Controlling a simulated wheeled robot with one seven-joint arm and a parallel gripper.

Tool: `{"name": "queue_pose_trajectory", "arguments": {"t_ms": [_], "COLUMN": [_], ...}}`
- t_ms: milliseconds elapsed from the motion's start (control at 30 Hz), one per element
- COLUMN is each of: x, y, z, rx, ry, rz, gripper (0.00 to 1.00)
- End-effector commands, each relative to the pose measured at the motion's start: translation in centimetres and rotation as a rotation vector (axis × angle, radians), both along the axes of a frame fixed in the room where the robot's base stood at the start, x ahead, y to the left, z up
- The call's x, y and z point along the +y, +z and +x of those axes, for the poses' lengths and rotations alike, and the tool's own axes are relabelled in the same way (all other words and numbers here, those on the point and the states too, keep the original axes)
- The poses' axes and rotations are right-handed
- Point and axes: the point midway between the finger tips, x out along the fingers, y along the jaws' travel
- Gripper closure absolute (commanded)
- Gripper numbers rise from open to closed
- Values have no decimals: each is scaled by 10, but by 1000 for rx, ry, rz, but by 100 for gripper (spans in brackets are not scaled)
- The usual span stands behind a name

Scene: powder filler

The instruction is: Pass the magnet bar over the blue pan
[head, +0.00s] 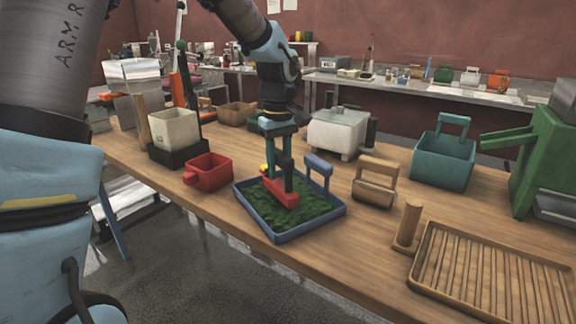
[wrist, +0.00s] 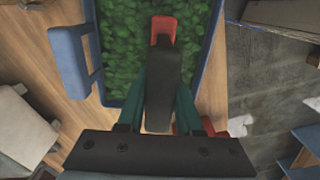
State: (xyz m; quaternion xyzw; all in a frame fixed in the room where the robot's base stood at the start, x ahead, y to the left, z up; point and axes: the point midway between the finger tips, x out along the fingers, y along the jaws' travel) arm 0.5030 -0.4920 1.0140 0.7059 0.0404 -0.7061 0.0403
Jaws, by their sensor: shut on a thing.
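The blue pan (head: 322,212) stands on the wooden table and holds a layer of green, leafy-looking material (head: 312,205). The pan also shows in the wrist view (wrist: 207,55). The magnet bar appears as a red bar (head: 282,194) with a dark upright handle. Its red end shows in the wrist view (wrist: 163,27). My gripper (head: 278,158) is shut on the dark handle and points down over the pan. The bar is low over the green material; I cannot tell whether it touches. A small yellow piece beside the bar is partly hidden.
A red scoop-like box (head: 208,171) stands left of the pan. A wooden handled block (head: 375,184), a teal handled bin (head: 444,160) and a slatted wooden tray (head: 420,277) are to the right. A white-lidded box (head: 338,132) stands behind. The table's front edge is close to the pan.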

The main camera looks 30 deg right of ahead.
Motion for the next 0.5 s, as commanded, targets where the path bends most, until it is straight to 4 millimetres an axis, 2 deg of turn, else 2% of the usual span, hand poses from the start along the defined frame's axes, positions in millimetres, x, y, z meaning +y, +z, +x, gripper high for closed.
{"name": "queue_pose_trajectory", "arguments": {"t_ms": [300,500], "x": [28,9], "y": [0,1], "z": [-3,-1], "rx": [-1,0], "ry": [2,-3], "rz": [-1,-2], "gripper": [100,100]}}
